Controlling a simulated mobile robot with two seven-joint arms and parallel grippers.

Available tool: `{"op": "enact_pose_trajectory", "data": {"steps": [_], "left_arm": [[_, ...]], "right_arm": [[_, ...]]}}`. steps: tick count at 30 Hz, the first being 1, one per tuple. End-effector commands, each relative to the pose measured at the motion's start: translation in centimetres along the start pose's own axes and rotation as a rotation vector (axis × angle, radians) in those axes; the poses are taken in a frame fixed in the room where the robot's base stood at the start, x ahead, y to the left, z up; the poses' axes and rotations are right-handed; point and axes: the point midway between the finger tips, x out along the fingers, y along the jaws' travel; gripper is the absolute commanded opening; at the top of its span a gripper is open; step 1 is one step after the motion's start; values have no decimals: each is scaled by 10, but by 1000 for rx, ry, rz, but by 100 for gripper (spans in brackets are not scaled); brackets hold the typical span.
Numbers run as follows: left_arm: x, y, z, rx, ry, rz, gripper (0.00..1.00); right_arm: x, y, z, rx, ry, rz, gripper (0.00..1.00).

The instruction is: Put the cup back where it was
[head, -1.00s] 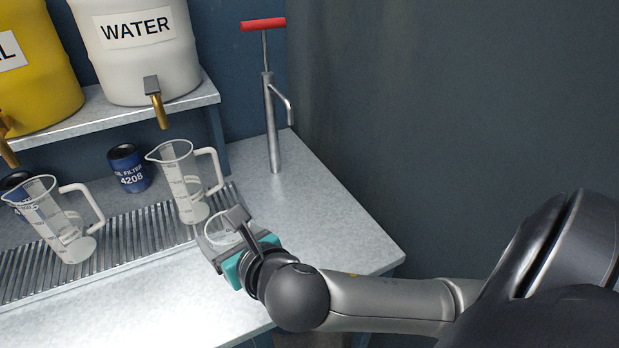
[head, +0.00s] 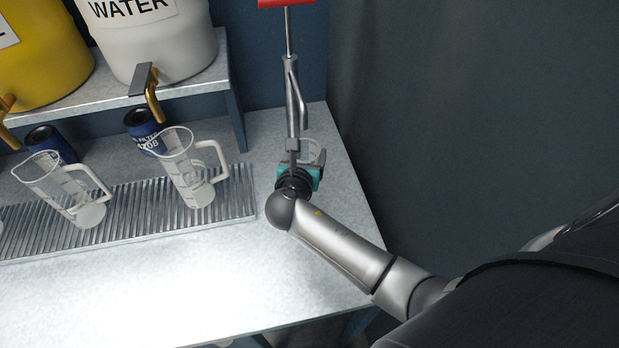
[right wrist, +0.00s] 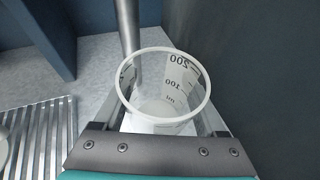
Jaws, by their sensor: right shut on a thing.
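The cup (right wrist: 165,92) is clear with a white rim and printed marks up to 200. In the right wrist view it stands upright between the fingers of my right gripper (right wrist: 163,125), which is shut on it. In the head view the right gripper (head: 304,158) is at the right end of the bench, beside the hand pump (head: 294,100). The cup (head: 312,151) shows there only in part, behind the gripper. I cannot tell whether its base touches the bench. My left gripper is not in view.
Two clear jugs, a left one (head: 66,190) and a right one (head: 187,168), stand on the drain grate (head: 130,217). Blue filters (head: 143,128) stand behind them. The white water barrel (head: 165,45) is on a shelf. The front of the bench (head: 190,285) is clear.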

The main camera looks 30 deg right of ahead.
Motion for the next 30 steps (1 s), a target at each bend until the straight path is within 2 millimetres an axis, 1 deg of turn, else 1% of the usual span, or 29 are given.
{"op": "enact_pose_trajectory", "data": {"steps": [1, 3, 11, 16, 18, 24, 28, 29, 30], "left_arm": [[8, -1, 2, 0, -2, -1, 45], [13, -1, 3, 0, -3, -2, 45], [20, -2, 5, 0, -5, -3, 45], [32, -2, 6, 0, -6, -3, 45], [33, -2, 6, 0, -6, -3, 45], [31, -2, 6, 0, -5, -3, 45], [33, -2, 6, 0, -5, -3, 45], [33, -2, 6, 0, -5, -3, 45], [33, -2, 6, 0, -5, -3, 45]], "right_arm": [[6, 0, -14, -3, 1, -1, 11], [10, 0, -25, -3, 2, 1, 11], [18, 0, -44, -1, 0, 2, 11], [28, 0, -68, -2, 0, 2, 11], [30, 0, -71, -2, 0, 2, 11], [29, 0, -70, -1, -1, 3, 11], [30, 0, -73, -1, -1, 2, 11], [30, 0, -73, -1, 0, 2, 74], [30, 0, -73, 0, 0, 2, 79]]}}
